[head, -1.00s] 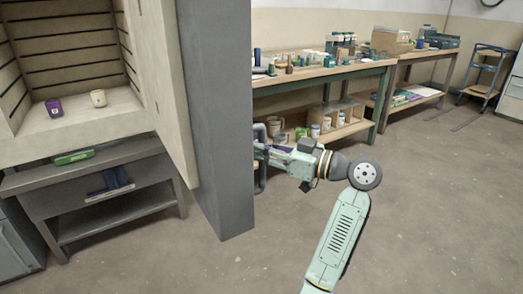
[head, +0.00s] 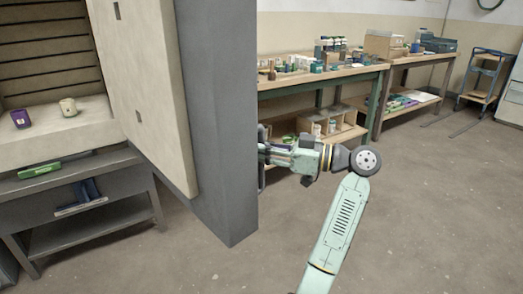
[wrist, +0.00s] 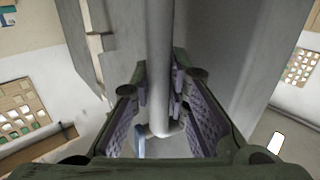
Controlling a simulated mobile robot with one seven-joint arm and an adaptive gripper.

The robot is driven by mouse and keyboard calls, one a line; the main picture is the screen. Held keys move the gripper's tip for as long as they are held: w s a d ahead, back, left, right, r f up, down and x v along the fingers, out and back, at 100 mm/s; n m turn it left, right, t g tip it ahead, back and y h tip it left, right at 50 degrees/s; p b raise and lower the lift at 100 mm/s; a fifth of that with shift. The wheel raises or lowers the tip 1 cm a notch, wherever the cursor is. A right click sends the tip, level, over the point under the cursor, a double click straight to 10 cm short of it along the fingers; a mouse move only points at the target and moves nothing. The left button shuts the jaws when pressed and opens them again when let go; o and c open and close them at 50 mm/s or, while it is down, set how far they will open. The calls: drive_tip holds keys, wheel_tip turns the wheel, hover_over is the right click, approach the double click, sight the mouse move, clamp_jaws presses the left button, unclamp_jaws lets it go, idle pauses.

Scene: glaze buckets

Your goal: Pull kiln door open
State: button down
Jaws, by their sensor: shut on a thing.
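The kiln door (head: 215,120) stands open, swung out from the kiln, with its pale inner lining facing left and its grey outer shell toward my arm. Its grey bar handle (wrist: 160,60) runs upright between my gripper's fingers in the wrist view. My gripper (head: 268,153) is at the door's right side in the head view, shut on the handle (head: 262,172). The fingertips are partly hidden by the door edge in the head view. The kiln chamber (head: 40,60) shows at the left, with a purple cup (head: 21,119) and a cream cup (head: 68,107) on its floor.
A grey stand (head: 100,215) under the kiln holds a green item (head: 40,169) and a blue-handled tool (head: 80,200). A workbench (head: 330,78) with jars and boxes stands behind my gripper. A blue cart (head: 487,75) is at the far right. The floor (head: 430,220) in front is clear.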

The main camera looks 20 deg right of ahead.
drive_tip(key=shift+w+d, duration=0.1)
drive_tip(key=shift+d, duration=0.2)
drive_tip(key=c, duration=1.5)
unclamp_jaws()
drive_tip(key=shift+c, duration=0.2)
drive_tip(key=v, duration=1.2)
